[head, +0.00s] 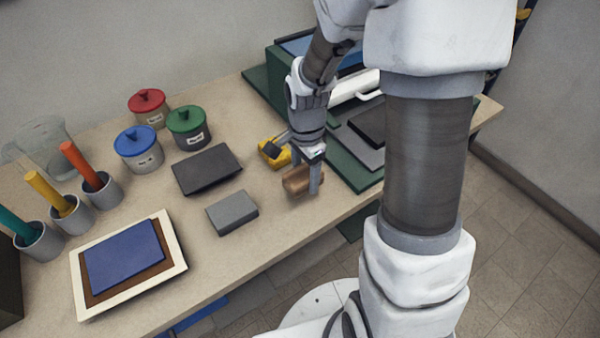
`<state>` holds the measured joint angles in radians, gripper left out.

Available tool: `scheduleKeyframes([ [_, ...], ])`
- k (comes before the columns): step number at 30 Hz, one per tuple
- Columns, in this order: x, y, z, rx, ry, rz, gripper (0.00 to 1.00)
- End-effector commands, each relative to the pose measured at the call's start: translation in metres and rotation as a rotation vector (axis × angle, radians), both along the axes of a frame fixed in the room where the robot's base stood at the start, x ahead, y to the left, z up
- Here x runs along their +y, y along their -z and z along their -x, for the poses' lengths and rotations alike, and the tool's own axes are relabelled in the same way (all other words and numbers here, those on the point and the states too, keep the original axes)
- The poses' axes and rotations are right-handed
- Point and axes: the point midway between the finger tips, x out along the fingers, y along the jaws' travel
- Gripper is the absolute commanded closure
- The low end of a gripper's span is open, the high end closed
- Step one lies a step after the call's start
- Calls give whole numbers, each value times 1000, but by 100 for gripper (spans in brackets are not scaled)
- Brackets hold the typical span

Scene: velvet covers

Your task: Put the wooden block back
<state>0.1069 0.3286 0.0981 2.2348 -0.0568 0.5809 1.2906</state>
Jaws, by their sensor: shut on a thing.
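The wooden block (296,181) is a small brown piece near the front edge of the table (265,222), right of the middle. My gripper (305,180) points down and is shut on the wooden block, with one finger showing on its near right side. My gripper hides part of the block. I cannot tell whether the block touches the table or hangs just above it.
A grey block (232,212) and a dark flat slab (207,169) lie to the left. A yellow tool (272,153) lies just behind. Lidded pots, including a green-lidded one (189,128), stand farther back. A green machine base (352,172) is at right. A framed blue panel (124,257) lies front left.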

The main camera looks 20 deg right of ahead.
Motion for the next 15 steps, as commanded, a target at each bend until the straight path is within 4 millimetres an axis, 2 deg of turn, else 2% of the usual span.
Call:
scheduleKeyframes([
  [5,2,8,-4,1,-1,0,92],
  [12,2,41,-4,1,-1,-1,92],
  [15,2,43,-4,-1,-1,0,92],
])
